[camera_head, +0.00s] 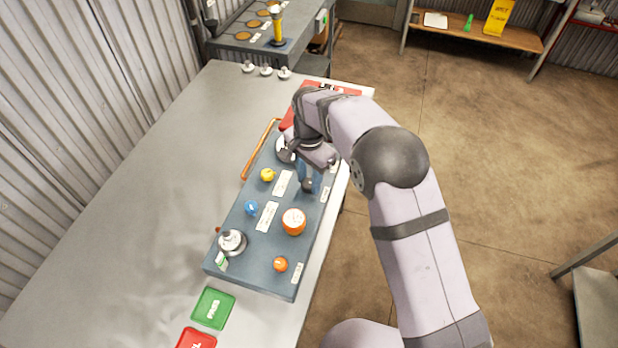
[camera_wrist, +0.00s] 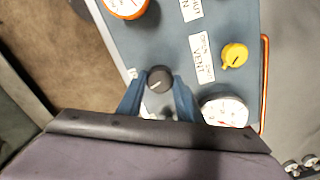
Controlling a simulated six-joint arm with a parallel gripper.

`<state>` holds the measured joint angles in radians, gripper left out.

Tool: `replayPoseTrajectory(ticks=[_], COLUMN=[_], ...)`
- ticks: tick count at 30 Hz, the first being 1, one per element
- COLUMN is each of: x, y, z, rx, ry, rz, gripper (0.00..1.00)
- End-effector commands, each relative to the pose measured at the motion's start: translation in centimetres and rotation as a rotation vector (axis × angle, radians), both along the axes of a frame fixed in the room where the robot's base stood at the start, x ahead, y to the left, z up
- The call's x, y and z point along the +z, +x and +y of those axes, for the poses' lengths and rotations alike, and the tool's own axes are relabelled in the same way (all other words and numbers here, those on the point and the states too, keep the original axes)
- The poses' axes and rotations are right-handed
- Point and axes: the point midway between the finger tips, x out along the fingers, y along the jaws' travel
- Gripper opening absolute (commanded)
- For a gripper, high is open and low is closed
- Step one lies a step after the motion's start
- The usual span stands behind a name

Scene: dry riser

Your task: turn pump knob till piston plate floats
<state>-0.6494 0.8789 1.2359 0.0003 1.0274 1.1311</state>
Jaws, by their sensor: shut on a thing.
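A small black knob (camera_head: 308,185) stands on the blue-grey panel near its right edge. I take it to be the pump knob, but its label is not readable. My gripper (camera_head: 311,178) reaches down to it from above. In the wrist view, the two blue fingers of my gripper (camera_wrist: 160,90) are shut on the black knob (camera_wrist: 160,79), one on each side; a pale pointer mark shows on its top. A silver round fitting (camera_head: 232,240) sits at the panel's near left; I cannot tell whether it is the piston plate or whether anything floats.
The panel (camera_head: 250,270) also carries an orange-rimmed dial (camera_head: 293,221), an orange knob (camera_head: 280,264), a blue knob (camera_head: 251,208), a yellow knob (camera_head: 267,175) and a white gauge (camera_wrist: 224,110). A green tile (camera_head: 213,308) and a red tile (camera_head: 196,339) lie nearby. The bench's left side is clear.

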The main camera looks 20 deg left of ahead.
Motion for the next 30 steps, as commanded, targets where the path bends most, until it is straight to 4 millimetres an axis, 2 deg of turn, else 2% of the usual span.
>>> replayPoseTrajectory(ticks=[3, 4, 6, 18, 23, 30], x=[0.2, 0.2, 0.2, 0.5, 2.1, 5.4], y=[0.2, 0.2, 0.2, 0.1, 0.1, 0.2], z=[0.0, 0.0, 0.0, 0.1, 0.1, 0.1], rx=[0.002, 0.002, 0.002, 0.002, 0.002, 0.002], ry=[0.003, 0.003, 0.002, 0.002, 0.003, 0.003], rz=[-0.006, -0.006, -0.005, -0.003, -0.005, -0.006], gripper=[0.10, 0.40, 0.51, 0.51, 0.51, 0.51])
